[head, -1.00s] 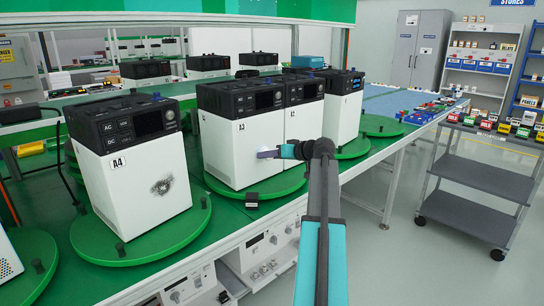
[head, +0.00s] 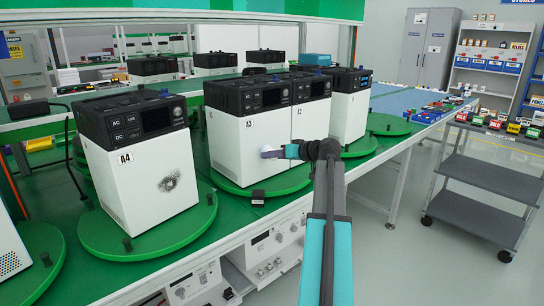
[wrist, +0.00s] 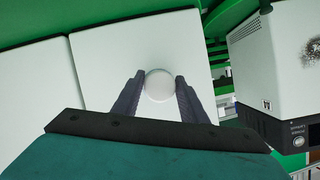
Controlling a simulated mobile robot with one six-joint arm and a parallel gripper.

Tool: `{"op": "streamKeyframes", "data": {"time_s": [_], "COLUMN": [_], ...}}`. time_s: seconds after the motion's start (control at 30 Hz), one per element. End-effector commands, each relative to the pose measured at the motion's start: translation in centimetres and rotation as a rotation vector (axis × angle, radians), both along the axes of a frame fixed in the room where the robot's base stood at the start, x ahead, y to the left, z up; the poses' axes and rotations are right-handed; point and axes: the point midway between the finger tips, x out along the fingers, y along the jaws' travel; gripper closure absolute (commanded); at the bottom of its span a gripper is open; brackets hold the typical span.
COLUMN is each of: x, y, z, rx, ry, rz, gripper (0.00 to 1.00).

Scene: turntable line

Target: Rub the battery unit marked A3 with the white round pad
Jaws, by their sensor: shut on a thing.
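My gripper (head: 268,153) is at the right part of this face. In the wrist view my gripper (wrist: 157,92) is shut on the white round pad (wrist: 159,85), which sits between the two dark fingers against the white panel. I cannot tell for sure whether the pad touches it. No dark smudge shows on the visible part of A3's face. The pad is hardly visible in the head view.
Unit A4 (head: 145,180), with a dark smudge on its face, stands to the left on its own turntable (head: 90,240). Unit A2 (head: 312,120) stands close against A3 on the right, another unit beyond. A grey cart (head: 480,175) stands at the right over free floor.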

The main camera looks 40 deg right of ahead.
Motion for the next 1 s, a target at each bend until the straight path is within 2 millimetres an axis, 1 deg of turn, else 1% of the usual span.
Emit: {"op": "streamKeyframes", "data": {"time_s": [0.1,0.7,1.0], "x": [-0.9,-4.7,-5.0], "y": [0.1,0.3,0.3], "z": [0.0,0.0,0.0], "rx": [0.0,-0.001,0.0], "ry": [0.0,0.001,0.0], "rz": [0.0,-0.002,-0.001], "gripper": [0.89,0.89,0.89]}}
